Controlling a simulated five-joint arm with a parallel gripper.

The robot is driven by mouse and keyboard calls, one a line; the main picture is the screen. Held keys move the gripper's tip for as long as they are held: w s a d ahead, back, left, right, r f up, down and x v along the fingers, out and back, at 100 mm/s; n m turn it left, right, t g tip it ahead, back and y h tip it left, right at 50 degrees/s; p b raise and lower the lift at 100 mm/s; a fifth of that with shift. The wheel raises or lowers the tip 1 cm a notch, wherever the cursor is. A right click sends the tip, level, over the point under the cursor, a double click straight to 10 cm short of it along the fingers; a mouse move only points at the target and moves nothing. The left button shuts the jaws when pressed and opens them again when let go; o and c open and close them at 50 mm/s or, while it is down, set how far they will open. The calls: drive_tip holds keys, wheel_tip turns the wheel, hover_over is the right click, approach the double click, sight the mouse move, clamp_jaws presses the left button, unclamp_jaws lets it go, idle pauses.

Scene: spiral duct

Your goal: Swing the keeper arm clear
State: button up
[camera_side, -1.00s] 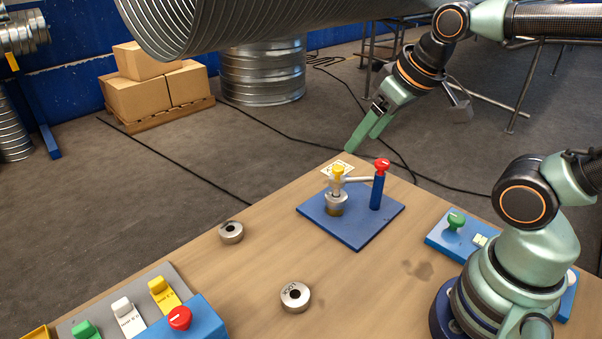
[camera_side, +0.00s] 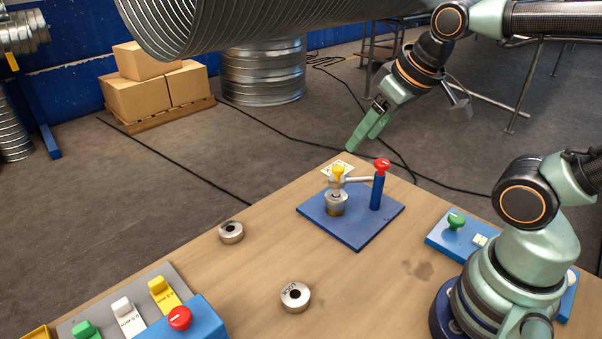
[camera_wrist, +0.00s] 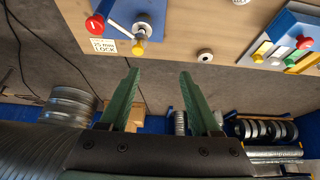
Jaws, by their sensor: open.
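The grey keeper arm (camera_side: 358,180) runs level from a blue post with a red knob (camera_side: 382,165) to a spindle topped by a yellow knob (camera_side: 338,170). Beneath the yellow knob a metal ring (camera_side: 336,204) sits on the blue base plate (camera_side: 358,231). In the wrist view, the red knob (camera_wrist: 95,25) and yellow knob (camera_wrist: 137,50) show at the upper left. My gripper (camera_side: 351,148) is open and empty, above and behind the fixture, apart from it. Its two green fingers also show in the wrist view (camera_wrist: 160,75), with a gap between them.
Two loose metal rings (camera_side: 231,232) and (camera_side: 295,297) lie on the wooden table. A blue plate with a green knob (camera_side: 455,221) is at the right. A rack with coloured blocks (camera_side: 130,318) is at the front left. A large duct (camera_side: 230,25) hangs above.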

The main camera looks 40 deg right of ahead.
drive_tip(key=w+d+r+m+g, duration=0.1)
drive_tip(key=w+d+m+g, duration=0.2)
drive_tip(key=w+m, duration=0.15)
drive_tip(key=m+g, duration=0.2)
drive_tip(key=g, duration=0.1)
approach(339, 167)
wheel_tip(339, 167, down, 8)
drive_tip(key=shift+s+a+f, duration=0.1)
drive_tip(key=shift+s+f, duration=0.05)
drive_tip(key=shift+f, duration=0.1)
idle(0.3)
clamp_jaws()
drive_tip(key=shift+r, duration=0.1)
idle(1.2)
